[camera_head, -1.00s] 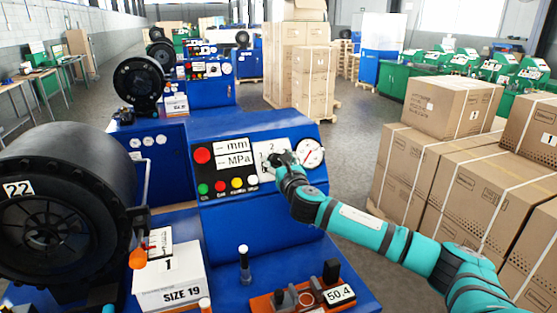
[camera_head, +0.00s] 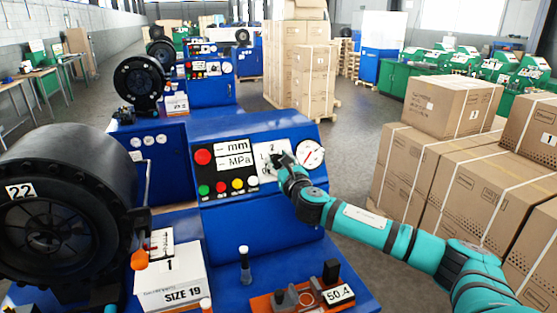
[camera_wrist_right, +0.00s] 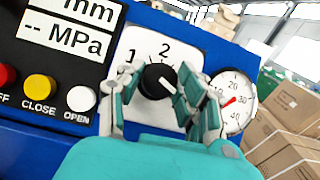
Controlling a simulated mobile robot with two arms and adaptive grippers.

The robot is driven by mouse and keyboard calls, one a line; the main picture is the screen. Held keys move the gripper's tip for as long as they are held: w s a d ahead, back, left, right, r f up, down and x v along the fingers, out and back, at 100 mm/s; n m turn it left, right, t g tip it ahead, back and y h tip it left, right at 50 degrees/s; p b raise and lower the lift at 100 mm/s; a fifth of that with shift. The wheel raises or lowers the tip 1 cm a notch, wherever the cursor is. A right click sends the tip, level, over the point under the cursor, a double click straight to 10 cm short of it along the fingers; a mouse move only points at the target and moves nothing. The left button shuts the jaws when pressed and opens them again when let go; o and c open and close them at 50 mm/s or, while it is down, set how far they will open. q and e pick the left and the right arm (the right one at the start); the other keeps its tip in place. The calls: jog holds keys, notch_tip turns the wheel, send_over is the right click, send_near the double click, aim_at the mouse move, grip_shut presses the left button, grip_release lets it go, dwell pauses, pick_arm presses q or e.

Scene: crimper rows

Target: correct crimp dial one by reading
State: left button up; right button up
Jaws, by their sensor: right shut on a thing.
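The crimp dial (camera_wrist_right: 155,82) is a black knob with a white pointer line on a white plate (camera_wrist_right: 145,45) marked 1 and 2. My right gripper (camera_wrist_right: 153,88) is around the knob, its fingers on either side, shut on it. In the head view my right gripper (camera_head: 281,166) covers most of the dial. The mm and MPa displays (camera_head: 234,153) left of the dial show dashes. A caliper-like gauge on an orange block shows a 50.4 reading (camera_head: 339,294). My left gripper is not in view.
A pressure gauge (camera_wrist_right: 235,101) with a red needle sits close right of my gripper. OFF, CLOSE (camera_wrist_right: 40,88) and OPEN (camera_wrist_right: 81,98) buttons lie to the left. A SIZE 19 box (camera_head: 170,283) and a black crimp head (camera_head: 60,200) stand left. Stacked cartons (camera_head: 440,190) stand right.

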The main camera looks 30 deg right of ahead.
jog(key=n+y+p, duration=0.2)
jog(key=n, duration=0.1)
jog(key=shift+d+r, duration=0.15)
jog(key=shift+r, duration=0.1)
jog(key=n+y+p, duration=0.3)
jog(key=n, duration=0.2)
jog(key=n+g+y+p, duration=0.1)
jog(key=n, duration=0.2)
jog(key=shift+y, duration=0.4)
jog(key=shift+d+f+n+g+y+p, duration=0.1)
jog(key=shift+n+g+y+p, duration=0.45)
jog(key=shift+n, duration=0.95)
